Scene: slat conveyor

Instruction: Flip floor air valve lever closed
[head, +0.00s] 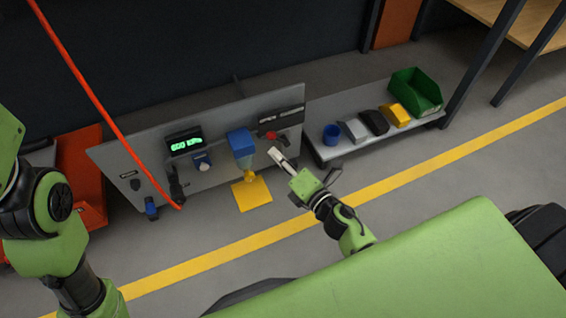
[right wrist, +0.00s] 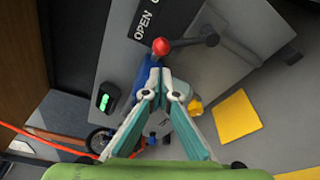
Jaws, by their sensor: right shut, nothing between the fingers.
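The valve lever shows in the right wrist view as a dark bar with a red ball knob (right wrist: 161,46) at its left end and a dark hub at its right. A black label reading OPEN (right wrist: 146,20) is beside it. In the head view the red knob (head: 270,135) is small, on the right part of the grey panel (head: 128,172). My right gripper (head: 272,152) is just in front of the panel, close to the knob. Its fingers (right wrist: 161,72) are shut and empty, tips just below the knob in the wrist view; contact cannot be told. My left gripper is out of view.
A blue filter unit (head: 241,142) and a green-lit display (head: 187,146) are on the panel. A red hose (head: 88,92) hangs across the left. A low shelf (head: 330,151) with a green bin (head: 415,92) stands at the right. A yellow pad (head: 251,194) lies below.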

